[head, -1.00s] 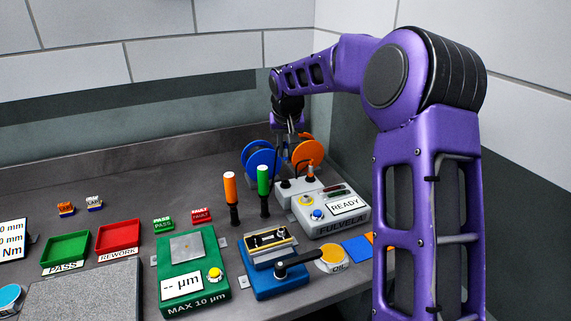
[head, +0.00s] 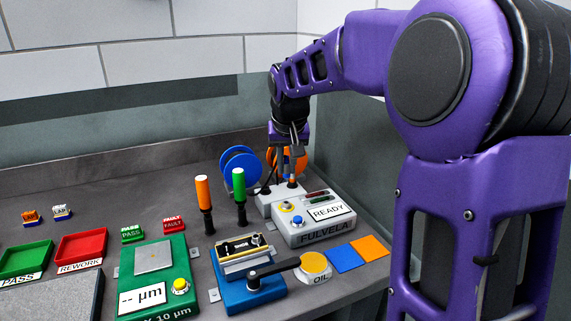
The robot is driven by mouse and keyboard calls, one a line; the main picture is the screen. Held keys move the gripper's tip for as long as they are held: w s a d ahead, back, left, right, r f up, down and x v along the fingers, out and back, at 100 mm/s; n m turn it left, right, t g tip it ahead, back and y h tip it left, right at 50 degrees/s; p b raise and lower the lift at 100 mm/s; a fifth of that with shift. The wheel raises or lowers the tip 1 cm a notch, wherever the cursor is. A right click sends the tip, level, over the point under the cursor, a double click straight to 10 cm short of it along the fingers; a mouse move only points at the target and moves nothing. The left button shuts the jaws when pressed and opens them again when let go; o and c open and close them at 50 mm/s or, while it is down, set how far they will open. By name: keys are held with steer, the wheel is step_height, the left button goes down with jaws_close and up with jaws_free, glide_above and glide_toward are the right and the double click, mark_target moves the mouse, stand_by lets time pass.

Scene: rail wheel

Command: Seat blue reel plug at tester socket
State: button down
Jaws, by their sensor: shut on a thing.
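The grey tester (head: 303,230), with a READY display, stands at the right of the bench. Its back block (head: 279,204) bears a black plug or socket (head: 265,190) on the left and an orange-topped one (head: 292,181) on the right. The blue reel (head: 238,168) stands behind the tester to the left, the orange reel (head: 301,163) to the right. My gripper (head: 285,167) points down just above and behind the back block, between the reels. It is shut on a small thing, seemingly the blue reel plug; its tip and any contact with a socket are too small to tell.
Orange-handled (head: 203,196) and green-handled (head: 239,189) tools stand upright left of the tester. A blue fixture (head: 248,293) with a black lever, an oil pot (head: 314,265) and a green gauge (head: 155,280) lie in front. The wall is close behind.

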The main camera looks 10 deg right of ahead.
mark_target(287, 177)
steer(key=shift+f+b, duration=1.65)
steer(key=shift+f, duration=0.9)
steer(key=shift+f+b, duration=0.35)
steer(key=shift+f, duration=0.65)
steer(key=c, duration=0.7)
jaws_free()
steer(key=shift+c, duration=0.2)
steer(key=d+p+v, duration=0.1)
steer(key=p+v, duration=0.2)
steer(key=v, duration=1.4)
steer(key=shift+a+r, duration=0.25)
steer(key=shift+a, duration=0.2)
